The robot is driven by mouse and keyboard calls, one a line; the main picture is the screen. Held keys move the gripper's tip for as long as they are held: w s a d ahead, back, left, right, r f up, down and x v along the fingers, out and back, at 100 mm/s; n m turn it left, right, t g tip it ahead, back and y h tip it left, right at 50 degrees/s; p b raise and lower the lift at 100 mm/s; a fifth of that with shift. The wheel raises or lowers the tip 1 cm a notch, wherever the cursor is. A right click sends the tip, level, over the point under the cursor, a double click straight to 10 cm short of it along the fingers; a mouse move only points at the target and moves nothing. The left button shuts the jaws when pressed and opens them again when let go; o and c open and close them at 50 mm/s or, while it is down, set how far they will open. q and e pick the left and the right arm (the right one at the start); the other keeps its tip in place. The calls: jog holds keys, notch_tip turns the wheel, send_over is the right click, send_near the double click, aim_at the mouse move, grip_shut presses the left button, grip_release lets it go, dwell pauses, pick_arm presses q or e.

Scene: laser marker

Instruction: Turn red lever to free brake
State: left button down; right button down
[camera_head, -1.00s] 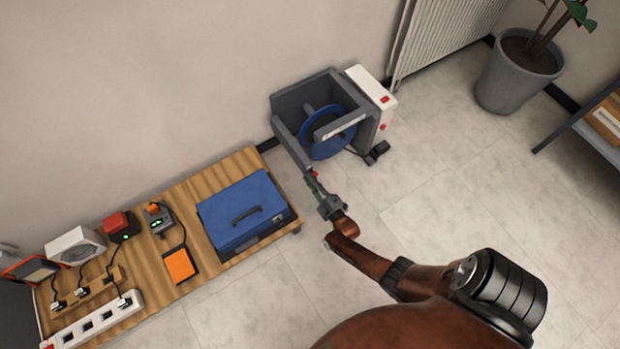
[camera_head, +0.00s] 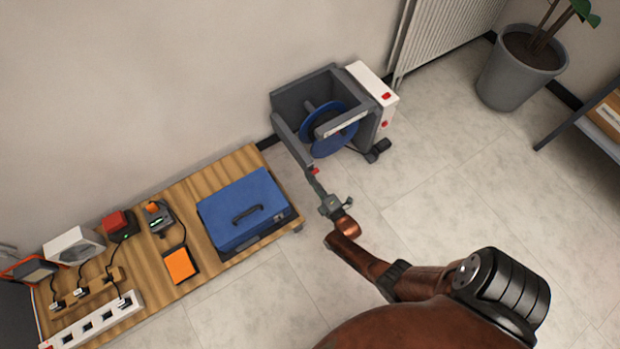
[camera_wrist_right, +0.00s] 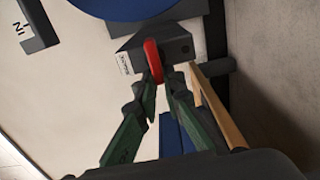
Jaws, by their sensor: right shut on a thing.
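The red lever (camera_wrist_right: 153,61) sits on a dark grey block (camera_wrist_right: 178,45) in the right wrist view, below a blue disc. In the head view the lever (camera_head: 314,171) is a small red spot at the lower end of the grey machine's (camera_head: 290,141) front arm. My right gripper (camera_wrist_right: 162,84) is shut on the lever, its green fingers on either side of the lever's lower end. In the head view the right gripper (camera_head: 316,180) reaches up to the lever from below. A small label is beside the lever; its text is unreadable. My left gripper is not in view.
The machine holds a blue wheel (camera_head: 329,128) and has a white box (camera_head: 371,84) with red buttons. A low wooden table (camera_head: 211,188) with a blue case (camera_head: 244,212) stands at left, close to the gripper. Floor at right is clear up to a plant pot (camera_head: 520,70).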

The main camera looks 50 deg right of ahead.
jog(key=shift+s+d+f, duration=0.3)
jog(key=shift+s+d, duration=0.1)
jog(key=shift+d, duration=0.1)
jog(key=c, duration=2.2)
grip_release()
jog(key=shift+o, duration=0.8)
jog(key=shift+w+a+r, duration=0.2)
jog(key=shift+a, duration=0.15)
jog(key=v, duration=0.7)
jog(key=shift+s, duration=0.2)
jog(key=shift+o, duration=0.3)
